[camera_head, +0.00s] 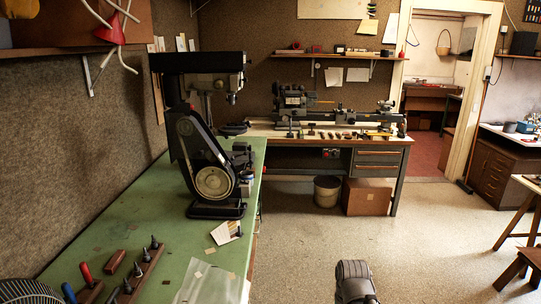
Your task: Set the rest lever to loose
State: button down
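A small lathe (293,99) stands on the wooden-topped bench (262,131) against the back wall. Its bed (338,117) runs to the right from the headstock. Small dark parts sit along the bed, but I cannot pick out the rest lever or its setting at this distance. A dark rounded part of my own arm (353,280) rises at the bottom edge, far from the lathe. No gripper fingers show.
A green bench (128,238) runs along the left wall, with a black machine (202,170) and loose tools on it. A bin (327,190) and a brown box (367,197) stand beneath the lathe bench. A wooden stool (528,262) is at right. The middle floor is clear.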

aim_at(246, 153)
jog(key=u, duration=0.05)
jog(key=i, duration=1.05)
jog(key=u, duration=0.6)
